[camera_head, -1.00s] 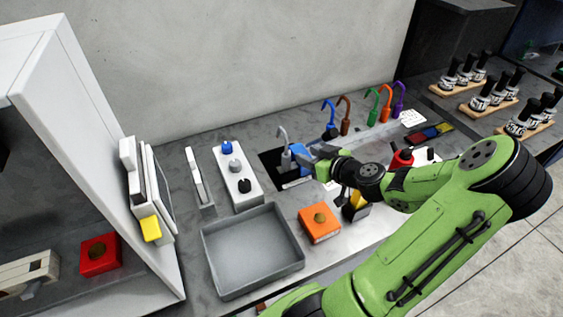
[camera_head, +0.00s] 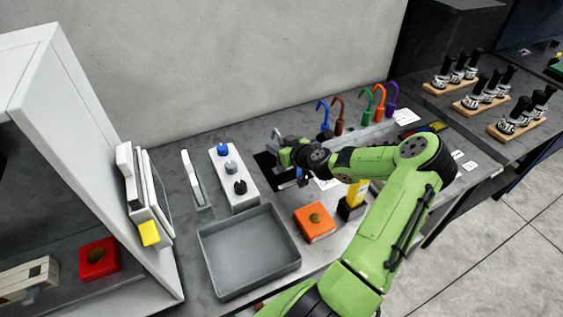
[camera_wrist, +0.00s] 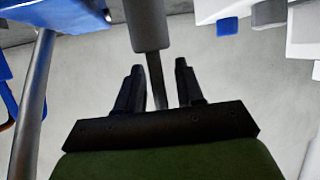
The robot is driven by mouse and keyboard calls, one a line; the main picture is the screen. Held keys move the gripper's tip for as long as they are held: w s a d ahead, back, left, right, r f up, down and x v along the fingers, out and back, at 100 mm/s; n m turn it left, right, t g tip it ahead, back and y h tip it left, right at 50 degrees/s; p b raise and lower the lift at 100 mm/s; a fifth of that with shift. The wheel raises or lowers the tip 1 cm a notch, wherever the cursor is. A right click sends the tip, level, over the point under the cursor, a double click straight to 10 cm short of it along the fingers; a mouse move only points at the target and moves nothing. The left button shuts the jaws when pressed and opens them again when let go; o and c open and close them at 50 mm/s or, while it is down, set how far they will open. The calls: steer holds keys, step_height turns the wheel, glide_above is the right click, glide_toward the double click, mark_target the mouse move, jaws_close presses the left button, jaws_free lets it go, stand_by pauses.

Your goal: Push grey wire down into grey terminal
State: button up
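The grey wire (camera_head: 277,133) shows only its curved top in the head view, just left of my gripper (camera_head: 284,155). In the wrist view my gripper (camera_wrist: 158,82) is open, its two dark fingers apart. A thick grey cylinder (camera_wrist: 148,25) with a thin dark rod below it, apparently the grey wire, lies in line with the gap; the rod shows between the fingers with space on both sides. The grey terminal is hidden behind my gripper and arm in the head view, and I cannot make it out in the wrist view.
Blue, brown, green, orange and purple wires stand behind, like the blue wire (camera_head: 323,112). A white panel with three knobs (camera_head: 245,200) stands left. A grey tray (camera_head: 204,262), an orange box (camera_head: 314,224) and a yellow-black object (camera_head: 354,206) are in front.

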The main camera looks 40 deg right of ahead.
jaws_close()
